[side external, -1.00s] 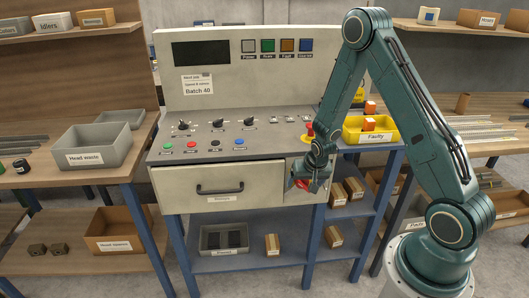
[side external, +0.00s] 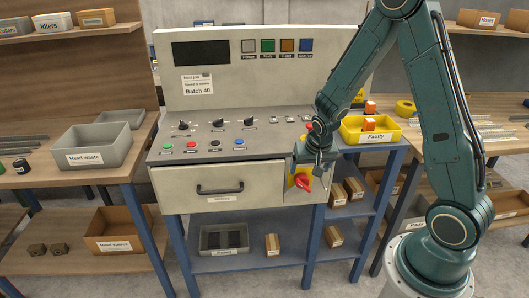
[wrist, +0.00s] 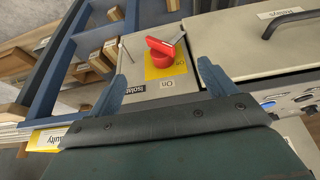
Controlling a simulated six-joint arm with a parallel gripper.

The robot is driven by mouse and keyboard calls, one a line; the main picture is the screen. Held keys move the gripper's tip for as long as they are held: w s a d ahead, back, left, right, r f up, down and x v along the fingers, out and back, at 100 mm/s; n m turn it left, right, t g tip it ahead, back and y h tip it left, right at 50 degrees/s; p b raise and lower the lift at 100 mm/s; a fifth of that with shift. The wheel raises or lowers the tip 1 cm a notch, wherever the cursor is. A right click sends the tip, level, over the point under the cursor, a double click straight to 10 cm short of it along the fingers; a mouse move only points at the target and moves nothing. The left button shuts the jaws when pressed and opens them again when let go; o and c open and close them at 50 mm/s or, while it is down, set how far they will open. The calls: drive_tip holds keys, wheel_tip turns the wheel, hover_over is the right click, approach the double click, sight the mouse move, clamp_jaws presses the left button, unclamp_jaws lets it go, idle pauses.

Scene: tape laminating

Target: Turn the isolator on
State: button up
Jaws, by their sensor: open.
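The isolator is a red rotary handle (side external: 304,182) on a yellow plate, on the front of the grey machine, right of the drawer. In the wrist view the red handle (wrist: 172,52) lies slanted across its yellow plate (wrist: 158,68). An "On" label (wrist: 166,84) and an "Isolator" label show on the panel beside the plate. I cannot tell for sure which label the handle points to. My gripper (side external: 318,164) is just above and right of the handle in the side view, apart from it. In the wrist view its two fingers (wrist: 162,62) are spread and nothing is held between them.
The drawer (side external: 220,185) with a black handle is shut left of the isolator. Above it is the sloped panel of knobs and buttons (side external: 215,135). A yellow "Faulty" bin (side external: 366,136) stands on the right table, close to my wrist. The space in front of the machine is clear.

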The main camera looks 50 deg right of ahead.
drive_tip(key=s+a+r+n, duration=0.1)
drive_tip(key=s+a+r, duration=0.1)
drive_tip(key=r, duration=0.4)
drive_tip(key=s+a+r+n+t+y, duration=0.1)
drive_tip(key=s+a+r+n, duration=0.1)
drive_tip(key=s+a+r, duration=0.1)
drive_tip(key=s+a+r+n, duration=0.1)
drive_tip(key=a+r, duration=0.3)
drive_tip(key=r, duration=0.4)
drive_tip(key=shift+s+a+r+y, duration=0.3)
drive_tip(key=shift+s+y, duration=0.1)
drive_tip(key=shift+s, duration=0.4)
